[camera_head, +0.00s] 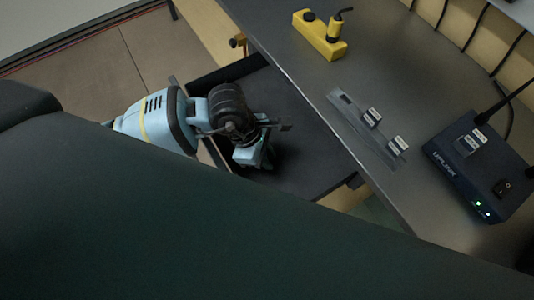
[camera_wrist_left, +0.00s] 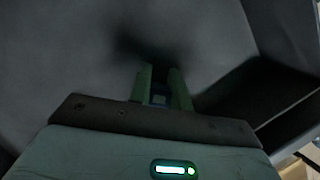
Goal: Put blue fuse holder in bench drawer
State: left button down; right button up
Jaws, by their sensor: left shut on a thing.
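The bench drawer (camera_head: 308,170) is pulled open below the bench edge, with a dark, flat inside. My left gripper (camera_head: 262,158) is over the drawer, pointing down into it. In the left wrist view its two green fingers (camera_wrist_left: 160,88) are shut on a small blue piece, the blue fuse holder (camera_wrist_left: 158,99), which is mostly hidden between them. The drawer floor (camera_wrist_left: 60,55) fills much of that view, with a dark shadow just beyond the fingertips. I cannot tell whether the holder touches the floor. My right gripper is not in view.
On the bench top (camera_head: 290,40) lie a yellow device (camera_head: 318,38), a grey strip (camera_head: 350,112) with small labelled pieces beside it, and a dark blue router box (camera_head: 475,165) with a labelled piece on top. The drawer around my gripper looks empty.

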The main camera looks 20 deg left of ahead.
pick_arm(q)
jog(key=c, duration=1.3)
grip_release()
jog(key=p+v, duration=0.1)
jog(key=v, duration=1.1)
jog(key=shift+d+r, duration=0.1)
jog(key=shift+r, duration=0.05)
